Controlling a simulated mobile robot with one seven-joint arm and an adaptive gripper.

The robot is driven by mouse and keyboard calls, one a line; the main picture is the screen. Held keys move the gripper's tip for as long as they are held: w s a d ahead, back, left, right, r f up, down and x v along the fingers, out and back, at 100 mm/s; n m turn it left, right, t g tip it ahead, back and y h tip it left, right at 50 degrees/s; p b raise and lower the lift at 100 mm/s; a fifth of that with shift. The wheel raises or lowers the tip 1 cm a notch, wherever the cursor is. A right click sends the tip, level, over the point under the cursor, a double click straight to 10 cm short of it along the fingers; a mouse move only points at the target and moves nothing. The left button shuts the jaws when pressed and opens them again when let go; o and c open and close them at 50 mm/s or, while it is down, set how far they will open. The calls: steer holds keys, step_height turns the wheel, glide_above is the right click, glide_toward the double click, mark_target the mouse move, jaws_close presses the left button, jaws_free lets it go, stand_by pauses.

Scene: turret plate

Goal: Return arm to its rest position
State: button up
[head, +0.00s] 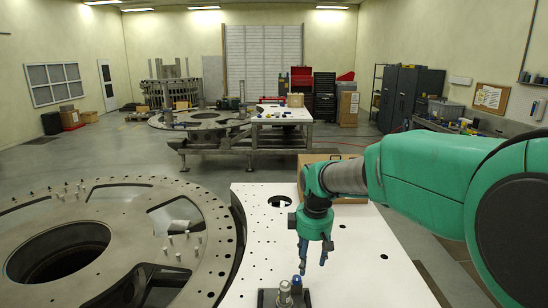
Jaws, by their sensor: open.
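My green arm reaches in from the right side of the head view. My gripper (313,262) points down over the white plate (365,262), with its two fingers apart and nothing seen between them. Just below and left of the fingertips, a dark block (268,298) on the plate holds a silver metal pin (285,292) and a small blue-topped piece (297,282). The gripper looks close to these parts, but I cannot tell the exact gap. The bottom of the block is cut off by the picture edge.
A large round metal turret plate (128,196) with wide openings and several small pegs lies at the left. A cardboard box (318,160) sits behind the white plate. Farther back stand another ring and a white-topped table (283,115). Grey floor between is clear.

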steer(key=s+d+r+m+t+b, duration=0.1)
steer(key=s+d+r+m+b, duration=0.2)
steer(key=s, duration=0.5)
steer(key=s+d+f+m+t+b, duration=0.1)
steer(key=s+d+m+b, duration=0.1)
steer(key=s, duration=1.1)
steer(key=s+d+f+m+t+b, duration=0.2)
steer(key=s+d+m, duration=0.3)
steer(key=s, duration=0.8)
steer(key=shift+d+m+b, duration=0.3)
steer(key=shift+m+b, duration=0.5)
steer(key=shift+m, duration=0.1)
steer(key=shift+s, duration=0.1)
